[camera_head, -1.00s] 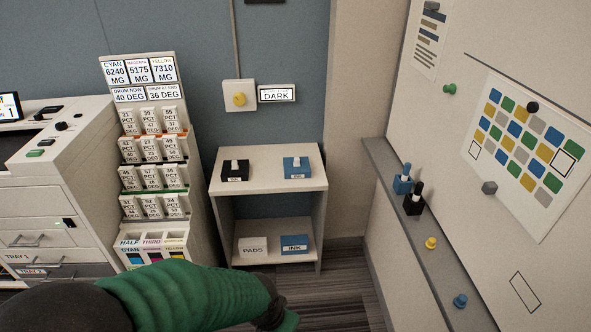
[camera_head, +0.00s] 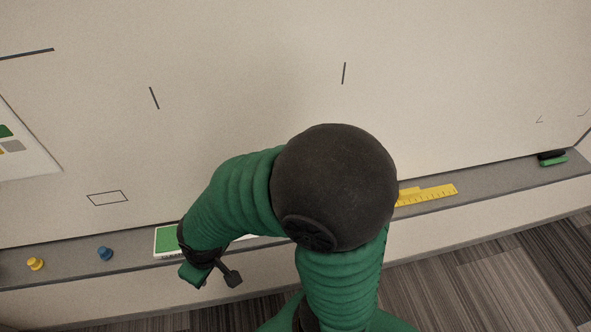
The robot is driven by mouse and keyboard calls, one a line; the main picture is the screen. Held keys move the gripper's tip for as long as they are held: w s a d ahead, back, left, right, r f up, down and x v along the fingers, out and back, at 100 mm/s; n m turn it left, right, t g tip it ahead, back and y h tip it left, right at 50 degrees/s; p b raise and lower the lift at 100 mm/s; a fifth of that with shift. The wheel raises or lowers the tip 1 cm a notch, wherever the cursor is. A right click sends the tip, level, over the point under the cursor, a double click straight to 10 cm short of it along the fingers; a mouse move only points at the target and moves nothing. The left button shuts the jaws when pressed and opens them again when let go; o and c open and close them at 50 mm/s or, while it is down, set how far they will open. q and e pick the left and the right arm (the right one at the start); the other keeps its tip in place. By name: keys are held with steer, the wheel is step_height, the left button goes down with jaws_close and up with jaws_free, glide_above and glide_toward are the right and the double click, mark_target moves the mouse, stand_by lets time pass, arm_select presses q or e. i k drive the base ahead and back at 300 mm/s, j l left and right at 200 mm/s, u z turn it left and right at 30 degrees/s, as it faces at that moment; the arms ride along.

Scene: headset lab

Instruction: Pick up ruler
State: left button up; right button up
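The yellow ruler (camera_head: 430,196) lies on the grey ledge at the foot of the whiteboard, right of centre. Dark tick marks show on it, and its left end is hidden behind the dark elbow of my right arm. My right gripper (camera_head: 214,276) is at the end of the green forearm that bends to the left. It is in front of the ledge, well left of the ruler and apart from it. My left gripper is not in view.
The grey ledge (camera_head: 510,180) runs along the whiteboard (camera_head: 450,80). A green-and-white card (camera_head: 168,240) lies partly behind my forearm. A blue magnet (camera_head: 104,254) and a yellow magnet (camera_head: 36,264) sit at left. A black-and-green eraser (camera_head: 552,158) is at far right. Striped carpet lies below.

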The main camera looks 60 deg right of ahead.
mark_target(408, 197)
steer(key=z, duration=3.05)
